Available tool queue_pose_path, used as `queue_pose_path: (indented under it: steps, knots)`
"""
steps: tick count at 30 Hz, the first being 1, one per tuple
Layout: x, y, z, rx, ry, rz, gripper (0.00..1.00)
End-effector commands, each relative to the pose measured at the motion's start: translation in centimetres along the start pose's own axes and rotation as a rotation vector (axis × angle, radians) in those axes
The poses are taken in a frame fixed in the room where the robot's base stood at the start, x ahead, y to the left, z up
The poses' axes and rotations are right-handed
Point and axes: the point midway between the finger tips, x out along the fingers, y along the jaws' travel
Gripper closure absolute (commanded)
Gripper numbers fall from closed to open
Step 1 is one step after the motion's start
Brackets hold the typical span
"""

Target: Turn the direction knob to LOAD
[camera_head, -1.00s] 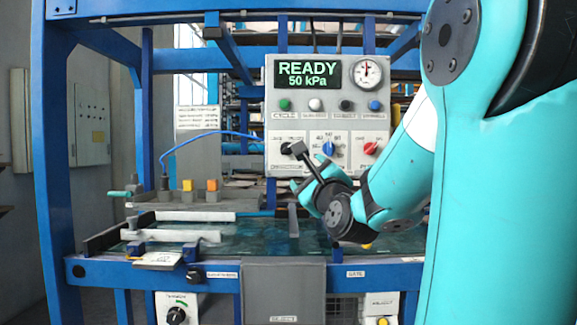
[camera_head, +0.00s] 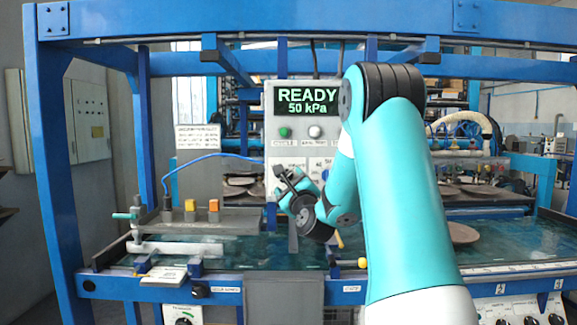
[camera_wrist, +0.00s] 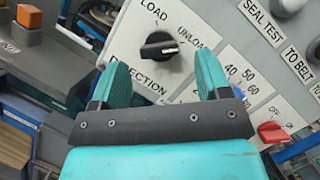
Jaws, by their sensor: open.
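The direction knob (camera_wrist: 160,46) is black with a white mark and sits on the pale control panel (camera_head: 297,148) in the wrist view. Its bar lies across the picture with the marked end to the right, on the side of the UNLOAD label (camera_wrist: 193,34). The LOAD label (camera_wrist: 154,13) is above and slightly left of the knob. My gripper (camera_wrist: 163,74) is open, its two teal fingers apart at either side below the knob, with nothing between them. In the head view my gripper (camera_head: 284,180) is at the panel's lower left and partly hides the knob area.
In the wrist view a blue knob (camera_wrist: 238,92) and a red knob (camera_wrist: 272,131) lie right of my gripper. In the head view the display (camera_head: 307,98) reads READY, 50 kPa. A blue hose (camera_head: 205,156) runs to the panel's left side.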

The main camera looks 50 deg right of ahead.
Motion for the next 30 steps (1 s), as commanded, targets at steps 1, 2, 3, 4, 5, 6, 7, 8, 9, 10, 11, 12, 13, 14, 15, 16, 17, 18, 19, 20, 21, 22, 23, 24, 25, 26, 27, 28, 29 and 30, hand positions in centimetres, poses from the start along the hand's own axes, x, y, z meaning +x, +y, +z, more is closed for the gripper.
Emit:
queue_pose_path:
  steps: [1,2,3,4,5,6,7,8,9,10,11,12,13,14,15,16,17,18,19,20,21,22,23,24,25,26,27,28,29,30]
  knots:
    - [0.8,-0.3,0.3,0.000,0.000,0.002,0.30]
    - [1.2,-0.3,0.3,0.000,0.000,0.002,0.30]
    - [1.5,-0.2,0.2,-0.001,0.001,0.002,0.30]
    - [1.8,-0.2,0.2,0.000,0.000,0.002,0.30]
    - [1.9,-0.2,0.2,0.000,0.000,0.001,0.30]
    - [2.1,-0.1,0.1,0.000,0.000,0.001,0.30]
    - [2.2,-0.1,0.1,-0.001,0.000,0.001,0.30]
    - [2.3,-0.1,0.1,-0.001,0.000,0.001,0.30]
    - [2.4,0.0,0.1,-0.001,0.000,0.001,0.30]
    - [2.4,0.0,0.0,0.000,0.000,0.001,0.30]
    - [2.5,0.0,0.0,0.000,0.000,0.000,0.30]
    - [2.5,0.1,0.0,0.000,0.000,0.000,0.30]
    - [2.4,0.1,0.0,0.000,0.000,0.000,0.30]
    - [2.4,0.1,0.0,0.000,0.000,0.000,0.30]
    - [2.4,0.1,0.0,0.000,0.000,0.000,0.30]
    - [2.4,0.1,0.0,0.000,0.000,0.000,0.30]
    - [2.4,0.1,0.0,0.000,0.000,0.000,0.32]
    - [2.4,0.1,0.0,0.000,0.000,0.000,0.41]
    - [2.4,0.1,0.0,0.000,0.000,0.000,0.48]
    - [2.4,0.1,0.0,0.000,0.000,0.000,0.55]
    - [2.4,0.1,0.0,0.000,0.000,0.000,0.64]
    - [2.4,0.0,0.0,0.000,0.000,0.000,0.71]
    - [2.4,0.0,0.0,0.000,0.000,0.000,0.78]
    - [2.4,0.0,0.0,0.000,0.000,0.000,0.79]
    - [2.4,0.0,0.0,0.000,0.000,0.000,0.79]
    - [2.4,0.0,0.0,-0.001,0.000,0.000,0.79]
    - [2.4,0.0,0.0,-0.002,0.000,0.001,0.79]
    - [2.4,0.0,0.0,-0.004,0.000,0.001,0.79]
    - [2.4,0.0,0.0,-0.006,0.000,0.002,0.79]
    - [2.4,0.0,0.0,-0.011,0.000,0.004,0.79]
